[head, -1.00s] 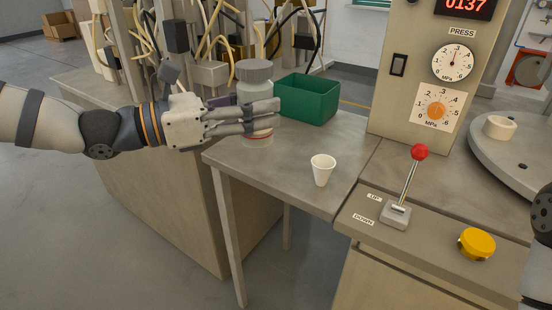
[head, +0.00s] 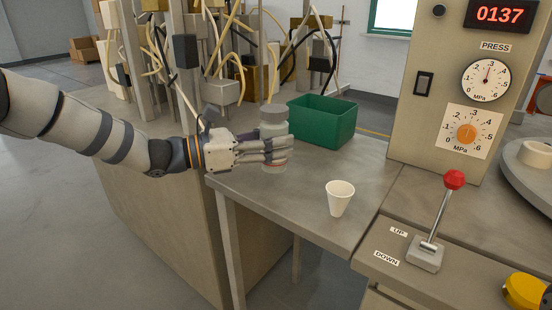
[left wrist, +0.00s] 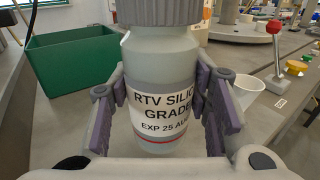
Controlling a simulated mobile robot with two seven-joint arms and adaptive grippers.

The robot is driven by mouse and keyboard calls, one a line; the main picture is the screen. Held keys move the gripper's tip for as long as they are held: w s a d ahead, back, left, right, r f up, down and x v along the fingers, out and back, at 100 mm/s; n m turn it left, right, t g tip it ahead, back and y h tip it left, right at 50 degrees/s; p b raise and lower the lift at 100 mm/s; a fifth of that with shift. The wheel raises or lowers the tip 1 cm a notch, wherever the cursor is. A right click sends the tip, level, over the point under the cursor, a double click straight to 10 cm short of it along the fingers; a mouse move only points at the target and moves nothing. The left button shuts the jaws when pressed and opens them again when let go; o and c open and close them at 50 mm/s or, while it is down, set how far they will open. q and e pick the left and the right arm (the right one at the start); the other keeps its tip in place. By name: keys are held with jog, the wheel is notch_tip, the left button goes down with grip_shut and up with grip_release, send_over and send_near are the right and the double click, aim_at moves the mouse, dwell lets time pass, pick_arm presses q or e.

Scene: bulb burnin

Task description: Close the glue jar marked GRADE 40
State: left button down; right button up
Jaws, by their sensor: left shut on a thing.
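The glue jar (head: 273,131) is a pale, translucent bottle with a grey screw-type lid (head: 272,114) on its neck. My left gripper (head: 279,150) is shut around its body from the left, and the jar is upright. In the left wrist view the jar's label (left wrist: 165,108) reads "RTV SILIC…", "GRADE…" and "EXP 25 AU…". The grade number is turned out of sight. The lid (left wrist: 165,10) is on the neck there, but I cannot tell how tight. I cannot tell whether the jar's base touches the table. My right gripper is not in view.
A white cup (head: 339,198) stands right of the jar on the grey table (head: 300,213). A green bin (head: 322,122) is behind. The press panel (head: 430,110) and red-knobbed lever (head: 437,215) are to the right. Posts with cables (head: 185,55) stand at the back left.

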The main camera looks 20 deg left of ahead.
pick_arm(q)
jog(key=shift+r, duration=0.15)
jog(key=shift+w, duration=0.1)
jog(key=shift+w+f, duration=0.2)
jog(key=shift+f, duration=1.65)
jog(key=shift+f+b, duration=0.1)
jog(key=shift+b, duration=0.2)
jog(key=c, duration=0.9)
grip_release()
jog(key=shift+f, duration=0.15)
jog(key=shift+o, duration=0.2)
